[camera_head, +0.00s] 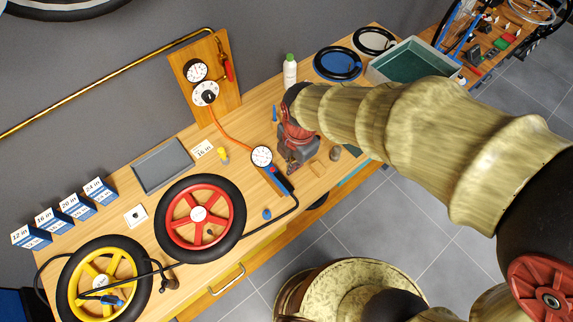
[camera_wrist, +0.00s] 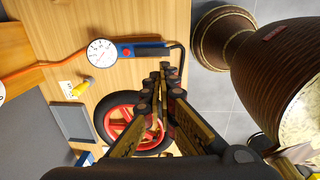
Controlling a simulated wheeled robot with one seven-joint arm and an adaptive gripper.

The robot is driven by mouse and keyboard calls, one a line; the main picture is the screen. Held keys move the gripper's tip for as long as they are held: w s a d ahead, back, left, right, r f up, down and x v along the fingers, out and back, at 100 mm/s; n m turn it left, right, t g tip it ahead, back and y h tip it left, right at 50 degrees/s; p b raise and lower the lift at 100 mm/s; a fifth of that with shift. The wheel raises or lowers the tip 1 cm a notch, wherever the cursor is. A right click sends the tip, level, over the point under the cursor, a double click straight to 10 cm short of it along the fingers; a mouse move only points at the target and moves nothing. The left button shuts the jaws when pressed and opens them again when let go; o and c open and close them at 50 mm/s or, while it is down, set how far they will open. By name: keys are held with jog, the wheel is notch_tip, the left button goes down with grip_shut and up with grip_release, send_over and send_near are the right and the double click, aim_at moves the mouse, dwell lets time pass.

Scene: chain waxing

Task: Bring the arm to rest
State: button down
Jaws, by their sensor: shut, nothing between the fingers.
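My gripper (camera_head: 296,165) is above the wooden workbench in the head view, at the end of my outstretched arm, with its fingers pointing down. In the wrist view my gripper (camera_wrist: 166,72) has its two fingers together at the tips, with nothing held between them. The dial gauge (camera_head: 262,156) with its blue and red handle is just left of my gripper in the head view. It also shows in the wrist view (camera_wrist: 102,52). My arm hides part of the bench's right side.
The workbench (camera_head: 160,207) carries a red wheel (camera_head: 184,219), a yellow wheel (camera_head: 83,285), a grey tray (camera_head: 163,165), a white bottle (camera_head: 290,72) and a green-lined bin (camera_head: 400,72). A wooden gauge board (camera_head: 222,76) stands at the back. Grey floor (camera_head: 400,215) lies right of the bench.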

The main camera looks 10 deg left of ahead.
dwell(0.4)
jog(key=s+d+r+m+t+b, duration=0.1)
jog(key=d+m+b, duration=0.3)
jog(key=d+m, duration=0.4)
jog(key=s+d+r+m+t+b, duration=0.2)
jog(key=s+d+m+b, duration=0.2)
jog(key=d+m, duration=0.4)
jog(key=s+d+r+m+t+h+b, duration=0.1)
jog(key=s+d+r+m+b, duration=0.1)
jog(key=d+m+b, duration=0.3)
jog(key=d+m, duration=0.3)
jog(key=m, duration=0.3)
jog(key=shift+s+d+r+m+t, duration=0.25)
jog(key=shift+r+m+t, duration=0.05)
jog(key=shift+m+t, duration=0.1)
